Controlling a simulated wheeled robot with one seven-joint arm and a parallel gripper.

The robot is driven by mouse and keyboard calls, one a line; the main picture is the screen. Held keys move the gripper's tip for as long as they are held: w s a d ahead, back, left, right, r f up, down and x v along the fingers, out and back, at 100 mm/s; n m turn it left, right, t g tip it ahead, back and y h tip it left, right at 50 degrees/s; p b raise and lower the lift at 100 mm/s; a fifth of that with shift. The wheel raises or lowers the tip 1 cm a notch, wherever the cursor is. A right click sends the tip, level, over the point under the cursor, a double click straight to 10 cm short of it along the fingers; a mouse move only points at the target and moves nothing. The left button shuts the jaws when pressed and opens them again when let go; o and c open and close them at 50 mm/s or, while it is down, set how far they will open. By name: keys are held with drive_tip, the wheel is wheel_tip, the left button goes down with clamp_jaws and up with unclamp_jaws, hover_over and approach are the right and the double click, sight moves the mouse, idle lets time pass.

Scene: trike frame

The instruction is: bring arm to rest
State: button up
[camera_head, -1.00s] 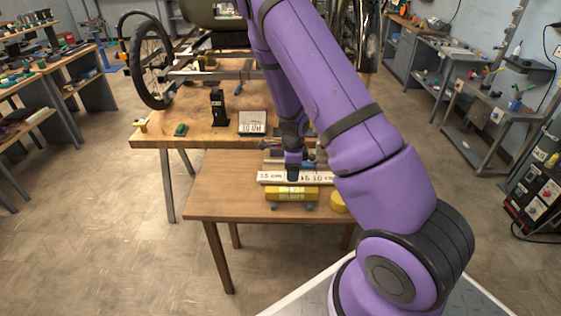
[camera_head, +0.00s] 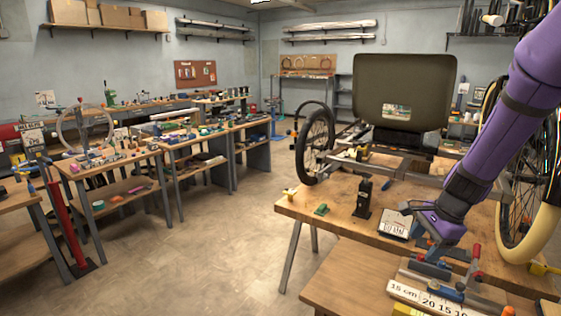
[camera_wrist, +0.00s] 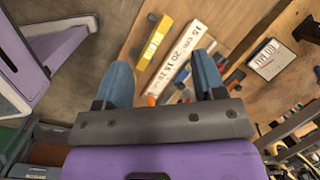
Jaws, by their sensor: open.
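My purple arm (camera_head: 505,130) comes down from the right edge in the head view, and its wrist is over the front of the wooden workbench. My gripper (camera_wrist: 165,78) shows in the wrist view with its two blue fingers well apart. Nothing is between the fingertips. Below and beyond them is a small wooden table with a white ruler block (camera_wrist: 180,65) and a yellow level (camera_wrist: 152,43). The fingers look clear of these things. In the head view the gripper (camera_head: 432,262) is small and partly hidden, above the ruler block (camera_head: 430,300).
The trike frame (camera_head: 400,180) with a dark seat (camera_head: 405,92) and wheels stands on the workbench (camera_head: 335,225). A white-faced box (camera_head: 395,223) and a black upright device (camera_head: 363,198) are close to my wrist. Open floor (camera_head: 200,250) lies left of the bench.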

drive_tip(key=s+a+r+n+t+h, duration=0.1)
drive_tip(key=s+a+r+n, duration=0.1)
drive_tip(key=s+r+n, duration=0.6)
drive_tip(key=s+a+r+n+t+h, duration=0.1)
drive_tip(key=s+a+r+n+t, duration=0.1)
drive_tip(key=s+r+n, duration=0.6)
drive_tip(key=s+r, duration=0.5)
drive_tip(key=s, duration=0.3)
drive_tip(key=shift+s+a+r+h, duration=0.15)
drive_tip(key=shift+s+h, duration=0.05)
drive_tip(key=shift+h, duration=0.1)
